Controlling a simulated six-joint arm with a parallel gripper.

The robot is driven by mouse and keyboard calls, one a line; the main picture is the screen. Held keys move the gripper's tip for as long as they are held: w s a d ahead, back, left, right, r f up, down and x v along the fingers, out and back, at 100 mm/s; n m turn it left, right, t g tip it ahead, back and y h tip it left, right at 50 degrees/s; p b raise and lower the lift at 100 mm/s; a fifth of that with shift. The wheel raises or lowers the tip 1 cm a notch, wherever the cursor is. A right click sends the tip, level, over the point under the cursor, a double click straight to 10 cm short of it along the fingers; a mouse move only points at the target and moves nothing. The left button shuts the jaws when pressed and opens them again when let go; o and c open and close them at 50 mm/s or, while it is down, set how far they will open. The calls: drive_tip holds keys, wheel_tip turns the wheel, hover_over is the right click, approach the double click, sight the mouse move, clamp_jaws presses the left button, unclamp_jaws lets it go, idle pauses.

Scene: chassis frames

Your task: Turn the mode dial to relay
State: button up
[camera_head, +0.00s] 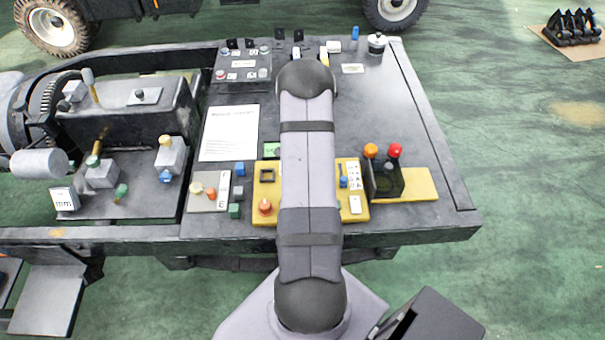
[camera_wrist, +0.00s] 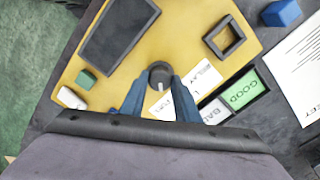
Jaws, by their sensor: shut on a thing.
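The mode dial (camera_wrist: 160,72) is a dark round knob with a short white mark, on a yellow panel (camera_wrist: 188,40) in the wrist view. The mark points toward the bottom of the picture, toward a partly hidden white label (camera_wrist: 164,106). A label reading RELAY (camera_wrist: 206,75) lies to the right of the dial. My gripper (camera_wrist: 160,90) has its blue fingers on either side of the dial and is shut on it. In the head view my arm covers the dial and the gripper; the yellow panel (camera_head: 264,190) shows on both sides of the arm.
Near the dial are a dark square frame (camera_wrist: 213,45), a grey rectangle (camera_wrist: 118,37) and a green block (camera_wrist: 86,78). A green GOOD label (camera_wrist: 243,90) lies right. In the head view, orange (camera_head: 371,150) and red (camera_head: 395,151) knobs stand right of my arm.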

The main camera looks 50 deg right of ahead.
drive_tip(key=n+b, duration=0.1)
drive_tip(key=n, duration=0.3)
drive_tip(key=n+b, duration=0.1)
drive_tip(key=n, duration=0.3)
drive_tip(key=shift+n, duration=0.3)
drive_tip(key=n, duration=0.4)
drive_tip(key=shift+b, duration=0.4)
drive_tip(key=shift+d+n, duration=0.1)
drive_tip(key=shift+n, duration=2.2)
drive_tip(key=o, duration=1.1)
drive_tip(key=shift+c, duration=0.2)
drive_tip(key=shift+r, duration=0.1)
